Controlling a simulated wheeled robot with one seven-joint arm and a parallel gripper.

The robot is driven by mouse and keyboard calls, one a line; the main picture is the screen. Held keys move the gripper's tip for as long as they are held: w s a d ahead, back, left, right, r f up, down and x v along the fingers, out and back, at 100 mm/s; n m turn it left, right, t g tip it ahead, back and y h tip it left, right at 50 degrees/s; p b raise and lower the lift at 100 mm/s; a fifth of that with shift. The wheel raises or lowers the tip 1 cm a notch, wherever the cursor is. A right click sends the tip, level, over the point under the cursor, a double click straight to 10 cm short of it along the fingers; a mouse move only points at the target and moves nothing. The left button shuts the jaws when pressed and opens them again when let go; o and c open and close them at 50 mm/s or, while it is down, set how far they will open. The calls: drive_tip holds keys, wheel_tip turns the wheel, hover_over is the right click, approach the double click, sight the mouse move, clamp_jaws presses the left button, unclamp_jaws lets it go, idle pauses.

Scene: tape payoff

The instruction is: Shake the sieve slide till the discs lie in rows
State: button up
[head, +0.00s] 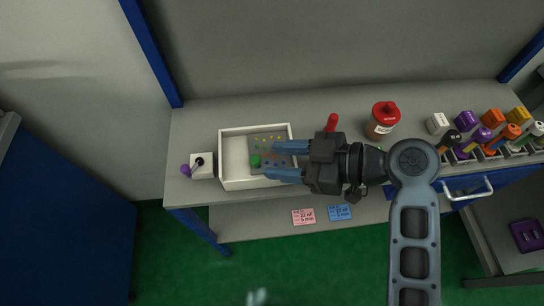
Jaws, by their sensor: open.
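A white open tray (232,182) stands on the left part of the bench. In it lies a grey plate (254,142) with small yellowish and orange spots, which look like discs or holes; they are too small to tell apart or to tell whether they form rows. A green knob (255,161) stands at the plate's left side. My gripper (271,160) reaches in from the right over the tray, its blue fingers open. The green knob shows just left of the fingertips, and the fingers hide part of the plate. I cannot tell whether they touch anything.
A white box with a purple-ended lever (199,163) stands left of the tray. A red-lidded jar (382,120) and a red object (332,122) stand behind my gripper. Coloured items fill racks (489,154) at the right. Pink (303,216) and blue (340,212) cards lie below.

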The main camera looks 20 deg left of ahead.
drive_tip(key=v, duration=0.5)
drive_tip(key=shift+b, duration=0.35)
